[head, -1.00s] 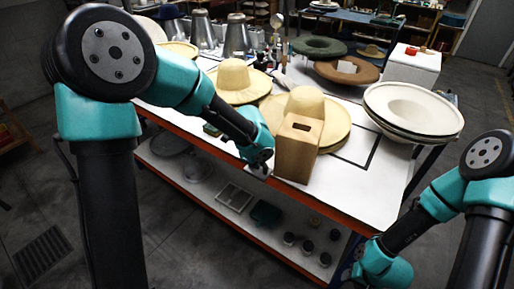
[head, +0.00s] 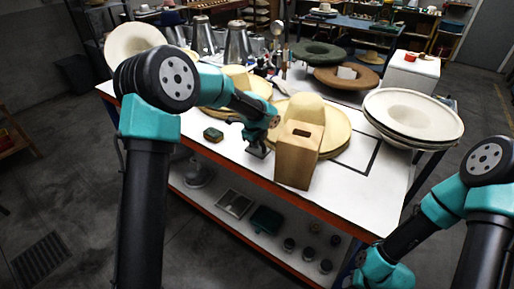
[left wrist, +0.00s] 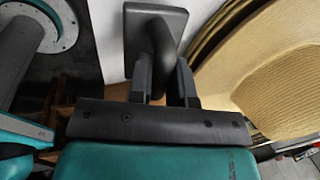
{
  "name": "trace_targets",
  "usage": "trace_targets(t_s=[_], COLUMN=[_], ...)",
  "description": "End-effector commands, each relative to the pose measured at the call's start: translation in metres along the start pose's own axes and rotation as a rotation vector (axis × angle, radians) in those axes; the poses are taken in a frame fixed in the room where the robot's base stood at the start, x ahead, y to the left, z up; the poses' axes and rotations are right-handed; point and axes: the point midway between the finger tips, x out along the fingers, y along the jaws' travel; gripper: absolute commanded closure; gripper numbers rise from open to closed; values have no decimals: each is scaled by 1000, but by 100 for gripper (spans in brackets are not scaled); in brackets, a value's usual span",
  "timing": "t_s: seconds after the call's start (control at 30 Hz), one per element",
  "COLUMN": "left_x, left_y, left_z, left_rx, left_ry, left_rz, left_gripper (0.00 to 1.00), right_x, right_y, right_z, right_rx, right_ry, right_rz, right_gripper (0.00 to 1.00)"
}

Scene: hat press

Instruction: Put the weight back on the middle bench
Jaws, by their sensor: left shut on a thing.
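The weight (left wrist: 155,28) is a dark grey piece with a flat rectangular base and a curved handle. In the left wrist view my left gripper (left wrist: 163,82) is shut on its handle, one finger on each side. In the head view the weight (head: 258,152) shows small and dark below my left gripper (head: 259,141), over the front part of the white-topped bench (head: 345,205), left of the wooden block. I cannot tell whether its base touches the bench top. My right arm is at the lower right; its gripper is out of view.
A wooden block (head: 298,165) with a slot stands close right of the weight, with a straw hat (head: 330,132) behind it. Stacked pale hats (head: 412,112) are at the right. The front right bench top is clear.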

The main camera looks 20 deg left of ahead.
Motion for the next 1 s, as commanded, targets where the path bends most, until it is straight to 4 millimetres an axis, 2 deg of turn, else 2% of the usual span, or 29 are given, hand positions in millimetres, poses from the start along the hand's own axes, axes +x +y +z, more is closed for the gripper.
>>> trace_targets(t_s=[0.33, 0.6, 1.0], left_x=[2, 32, 37], left_y=[-5, 2, 3], left_z=[3, 3, 3], left_rx=[-1, 0, 0], left_ry=[-1, 0, 0], left_rz=[-1, 1, -1], left_gripper=[100, 100, 100], right_x=[0, 0, 0], right_y=[0, 0, 0], right_z=[0, 0, 0], right_rx=[0, 0, 0], right_ry=[0, 0, 0], right_rz=[0, 0, 0], right_gripper=[57, 57, 57])
